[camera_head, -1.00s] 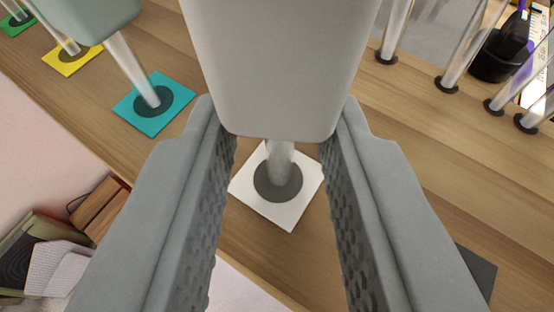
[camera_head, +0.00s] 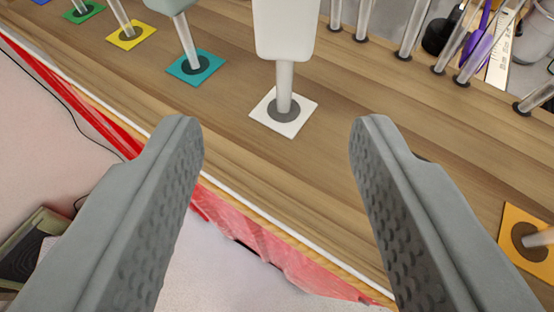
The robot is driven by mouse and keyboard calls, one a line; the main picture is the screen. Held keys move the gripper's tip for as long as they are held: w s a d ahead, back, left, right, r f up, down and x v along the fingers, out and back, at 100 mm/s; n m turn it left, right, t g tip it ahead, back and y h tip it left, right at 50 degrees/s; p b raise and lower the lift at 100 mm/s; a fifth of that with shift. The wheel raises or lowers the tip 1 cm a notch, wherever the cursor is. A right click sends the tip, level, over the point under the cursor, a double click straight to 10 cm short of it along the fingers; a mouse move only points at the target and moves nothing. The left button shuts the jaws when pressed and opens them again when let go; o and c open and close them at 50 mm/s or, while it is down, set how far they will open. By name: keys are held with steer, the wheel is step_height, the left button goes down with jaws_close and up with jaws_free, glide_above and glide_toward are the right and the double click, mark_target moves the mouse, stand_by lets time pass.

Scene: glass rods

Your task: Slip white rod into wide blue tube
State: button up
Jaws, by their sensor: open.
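The white rod (camera_head: 285,85) is a clear stem with a white block-shaped head (camera_head: 284,30). It stands upright on a white square (camera_head: 272,122) with a dark round foot, in the upper middle of the view. My gripper (camera_head: 277,122) is open and empty. Its two fingers are wide apart, and the rod stands beyond them. A small part of a blue square (camera_head: 40,1) shows at the top left edge. I cannot tell which tube, if any, is the wide blue one.
A teal square (camera_head: 208,67), a yellow square (camera_head: 133,38) and a green square (camera_head: 86,13) with rods stand to the left. Several clear tubes (camera_head: 413,28) stand at the back right. An orange square (camera_head: 540,268) lies right. The wooden shelf (camera_head: 330,185) is clear before the white rod.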

steer(key=v, duration=1)
steer(key=shift+w+a, duration=0.1)
steer(key=s+f+t, duration=0.2)
steer(key=s+f, duration=0.4)
steer(key=s, duration=0.4)
steer(key=s+d+f+t, duration=0.1)
steer(key=s+f, duration=0.6)
steer(key=s, duration=0.4)
steer(key=shift+f+t, duration=0.15)
steer(key=shift+t, duration=0.25)
